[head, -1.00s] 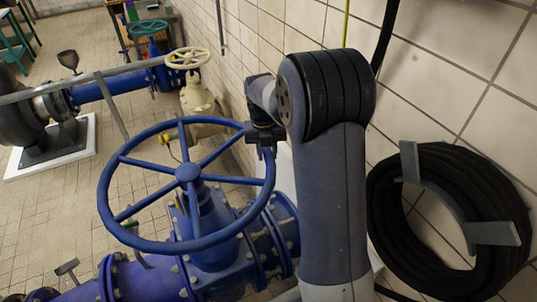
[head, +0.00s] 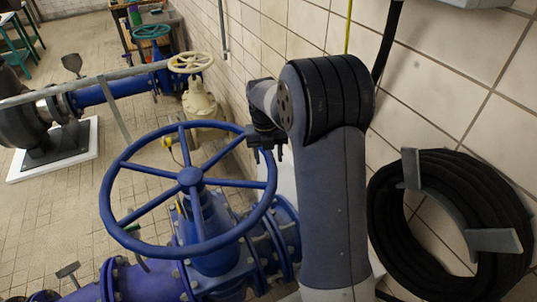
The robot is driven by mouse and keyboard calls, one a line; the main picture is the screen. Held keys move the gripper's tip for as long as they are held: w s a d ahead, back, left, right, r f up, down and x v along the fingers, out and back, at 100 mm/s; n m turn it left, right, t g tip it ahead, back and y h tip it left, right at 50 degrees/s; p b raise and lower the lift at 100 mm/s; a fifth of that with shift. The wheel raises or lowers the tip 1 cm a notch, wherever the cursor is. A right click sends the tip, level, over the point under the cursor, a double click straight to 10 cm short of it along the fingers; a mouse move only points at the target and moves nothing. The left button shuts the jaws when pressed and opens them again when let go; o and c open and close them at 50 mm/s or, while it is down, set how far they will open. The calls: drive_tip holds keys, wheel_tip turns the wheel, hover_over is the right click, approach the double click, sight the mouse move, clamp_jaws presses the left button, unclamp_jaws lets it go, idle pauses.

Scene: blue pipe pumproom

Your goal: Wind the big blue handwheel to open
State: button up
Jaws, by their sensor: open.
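The big blue handwheel (head: 190,177) sits on top of a blue valve body (head: 218,250) in the left middle of the head view. Its rim and spokes are mostly clear to see. My gripper (head: 266,158) is at the wheel's upper right rim, with its fingers pointing down and open. The fingertips overlap the rim in the picture; I cannot tell whether they straddle it or touch it. My arm covers the area right of the wheel.
A cream valve with a pale handwheel (head: 191,63) and a smaller green handwheel (head: 150,32) stand farther back. A grey rail (head: 70,88) crosses behind the big wheel. The tiled wall and a coiled black hose (head: 475,225) on a bracket are at the right. Open floor lies at the left.

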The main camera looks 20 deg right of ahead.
wheel_tip(320, 180, up, 11)
drive_tip(key=b, duration=0.1)
drive_tip(key=shift+a, duration=0.35)
drive_tip(key=shift+f, duration=0.1)
